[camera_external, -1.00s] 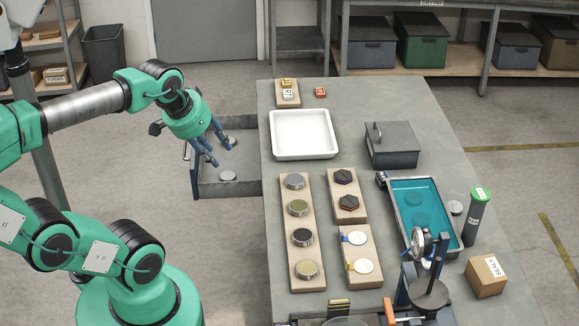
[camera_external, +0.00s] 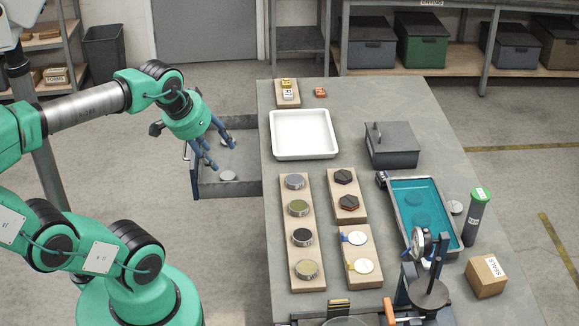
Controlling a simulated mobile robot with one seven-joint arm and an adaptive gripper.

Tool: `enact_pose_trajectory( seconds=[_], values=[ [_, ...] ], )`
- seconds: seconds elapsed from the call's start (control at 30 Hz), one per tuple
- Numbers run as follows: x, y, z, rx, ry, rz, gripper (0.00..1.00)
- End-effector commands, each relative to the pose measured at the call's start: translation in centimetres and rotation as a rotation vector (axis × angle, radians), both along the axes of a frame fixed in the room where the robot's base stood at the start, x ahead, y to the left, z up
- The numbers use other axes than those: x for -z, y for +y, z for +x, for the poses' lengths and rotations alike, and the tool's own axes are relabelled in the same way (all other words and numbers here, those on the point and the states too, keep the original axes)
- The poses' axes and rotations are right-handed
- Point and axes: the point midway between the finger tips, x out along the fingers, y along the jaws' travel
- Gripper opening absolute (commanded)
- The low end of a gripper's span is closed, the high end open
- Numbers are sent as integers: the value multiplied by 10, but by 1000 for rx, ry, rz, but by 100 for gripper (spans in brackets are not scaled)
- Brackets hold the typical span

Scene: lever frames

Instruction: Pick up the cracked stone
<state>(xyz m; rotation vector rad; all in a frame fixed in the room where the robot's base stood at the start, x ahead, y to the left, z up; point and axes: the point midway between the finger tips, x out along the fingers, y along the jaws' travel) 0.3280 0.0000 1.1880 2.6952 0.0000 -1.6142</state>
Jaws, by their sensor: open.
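I cannot make out a crack on any stone at this size. A small pale grey disc (camera_external: 228,176) lies in the open drawer (camera_external: 250,186) at the left side of the table. My gripper (camera_external: 224,158) hangs over this drawer, fingers spread and pointing down, with nothing visible between them. The pale disc is just below the nearer fingertip, apart from it as far as I can tell. The farther finger covers part of the drawer behind it.
Wooden boards with round grey (camera_external: 295,181), dark hexagonal (camera_external: 343,176) and white discs (camera_external: 363,266) stand on the table (camera_external: 420,120). A white tray (camera_external: 303,134), grey lidded box (camera_external: 392,144), teal-filled tray (camera_external: 426,214), dark tube (camera_external: 476,217) and carton (camera_external: 486,276) stand there too.

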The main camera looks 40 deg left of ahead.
Motion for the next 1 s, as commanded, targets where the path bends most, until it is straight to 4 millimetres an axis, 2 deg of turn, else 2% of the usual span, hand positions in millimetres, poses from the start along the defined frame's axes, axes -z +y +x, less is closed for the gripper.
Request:
enact_pose_trajectory(
  seconds=[0.27,0.47,0.67,1.0],
  values=[
    [-1,0,1,1,1,0,48],
    [-13,-3,14,15,12,2,48],
    [-37,-12,44,45,35,6,48],
    [-80,-36,119,116,87,18,48]
  ],
)
